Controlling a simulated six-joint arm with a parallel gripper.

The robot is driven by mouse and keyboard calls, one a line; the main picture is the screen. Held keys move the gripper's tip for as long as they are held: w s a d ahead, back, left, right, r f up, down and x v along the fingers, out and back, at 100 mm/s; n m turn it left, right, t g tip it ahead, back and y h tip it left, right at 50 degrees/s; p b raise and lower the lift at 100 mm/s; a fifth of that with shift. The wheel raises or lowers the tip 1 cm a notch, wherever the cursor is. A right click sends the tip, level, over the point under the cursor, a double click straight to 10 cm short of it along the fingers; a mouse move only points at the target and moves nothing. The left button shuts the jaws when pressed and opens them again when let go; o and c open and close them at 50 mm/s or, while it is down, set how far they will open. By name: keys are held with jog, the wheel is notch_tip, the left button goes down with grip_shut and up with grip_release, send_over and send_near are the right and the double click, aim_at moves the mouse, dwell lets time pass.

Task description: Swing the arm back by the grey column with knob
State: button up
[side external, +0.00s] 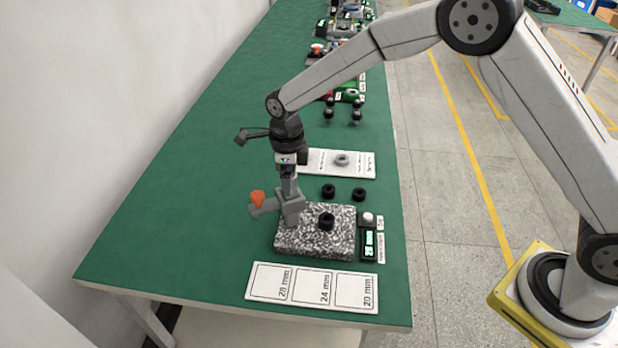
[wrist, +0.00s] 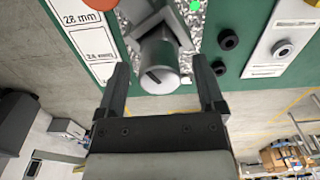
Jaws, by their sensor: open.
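The granite block (side external: 286,243) lies on the green table. A grey column (side external: 290,190) stands upright on it, with a grey swing arm (side external: 268,207) reaching out to the left and bearing an orange knob (side external: 258,198). A black ring-like part (side external: 326,221) sits on the block's right half. My gripper (side external: 288,170) is pointing down at the column's top. In the wrist view, the slotted round column top (wrist: 158,75) shows between the spread fingers of my gripper (wrist: 160,78). It is empty. I cannot tell how far the fingers reach down beside the column.
Two black rings (side external: 328,191) (side external: 359,194) lie behind the block. A white card (side external: 352,168) with a grey ring is farther back. Size cards (side external: 314,288) lie in front. A small display box (side external: 369,245) stands right of the block. The table's left side is clear.

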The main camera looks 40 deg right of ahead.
jog(key=shift+r, duration=3.85)
jog(key=shift+d, duration=0.1)
jog(key=shift+s+d+n, duration=0.35)
jog(key=shift+n, duration=0.25)
jog(key=s+d+f+n+t, duration=0.1)
jog(key=s+d+n, duration=0.5)
jog(key=s+n, duration=0.4)
jog(key=s+d+f+n+t, duration=0.1)
jog(key=s+d+n, duration=0.6)
jog(key=s+n, duration=0.4)
jog(key=n, duration=0.4)
jog(key=shift+s+d+f+t, duration=0.2)
jog(key=shift+d+f+t, duration=0.1)
jog(key=shift+f, duration=0.1)
